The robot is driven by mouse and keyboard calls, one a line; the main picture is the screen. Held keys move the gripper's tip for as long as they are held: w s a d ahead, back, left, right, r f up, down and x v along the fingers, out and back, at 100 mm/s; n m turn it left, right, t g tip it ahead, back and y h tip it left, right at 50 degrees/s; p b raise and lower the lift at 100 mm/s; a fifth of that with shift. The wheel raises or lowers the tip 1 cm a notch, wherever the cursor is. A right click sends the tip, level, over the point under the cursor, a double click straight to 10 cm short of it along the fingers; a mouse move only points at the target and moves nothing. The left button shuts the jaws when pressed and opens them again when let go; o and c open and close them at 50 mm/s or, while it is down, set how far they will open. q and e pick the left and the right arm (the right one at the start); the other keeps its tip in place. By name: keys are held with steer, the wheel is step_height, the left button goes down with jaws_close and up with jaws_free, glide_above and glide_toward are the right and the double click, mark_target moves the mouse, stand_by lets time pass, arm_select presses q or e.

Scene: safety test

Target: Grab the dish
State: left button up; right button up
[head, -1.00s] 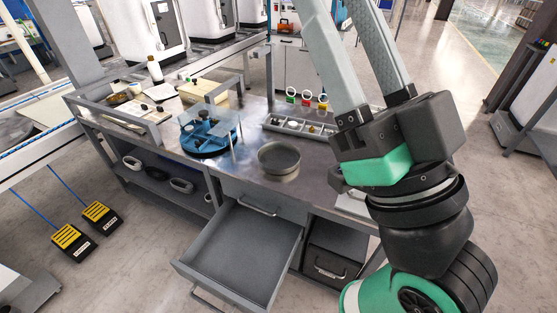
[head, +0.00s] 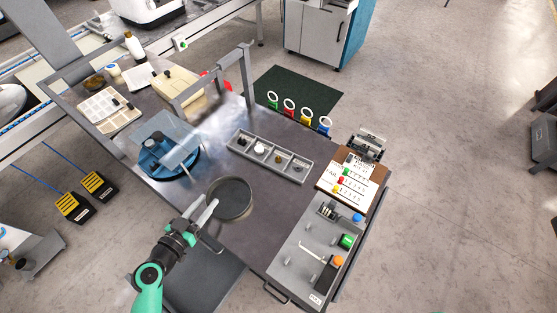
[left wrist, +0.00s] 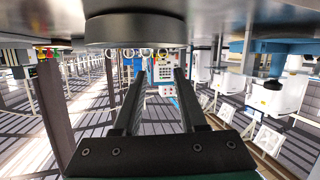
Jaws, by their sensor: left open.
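The dish (head: 232,197) is a round, shallow, dark grey bowl on the metal workbench, near its front edge. My left gripper (head: 209,208) reaches in from the lower left, its fingers at the dish's near-left side. In the left wrist view, which is upside down, the dish (left wrist: 135,28) shows large at the top, with the two open fingers (left wrist: 155,75) pointing toward it. Nothing shows between the fingers. I cannot tell whether they touch the rim. My right gripper is not in view.
A blue round fixture with a clear plate (head: 168,148) stands left of the dish. A grey compartment tray (head: 270,155) lies behind it. A clipboard (head: 347,184) and a grey parts panel (head: 312,250) are at the right. Bare benchtop (head: 270,215) lies right of the dish.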

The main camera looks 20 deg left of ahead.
mark_target(208, 194)
arm_select(q)
steer(key=s, duration=0.2)
steer(key=n+p, duration=0.1)
steer(key=shift+s+a+f+g+y, duration=0.25)
steer(key=shift+s+a+g+y, duration=0.05)
steer(key=shift+s+g, duration=0.1)
steer(key=shift+n+y, duration=0.3)
steer(key=w+a+f, duration=0.2)
steer(key=w+f, duration=0.1)
steer(key=shift+w+b, duration=0.15)
steer(key=shift+b, duration=0.15)
steer(key=x, duration=0.1)
steer(key=b+x, duration=0.1)
steer(key=x, duration=0.3)
steer(key=shift+w+a+r, duration=0.15)
steer(key=shift+a+r, duration=0.05)
steer(key=shift+r, duration=0.05)
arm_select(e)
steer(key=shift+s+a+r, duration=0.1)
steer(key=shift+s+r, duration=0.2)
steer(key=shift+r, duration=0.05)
arm_select(q)
jaws_close()
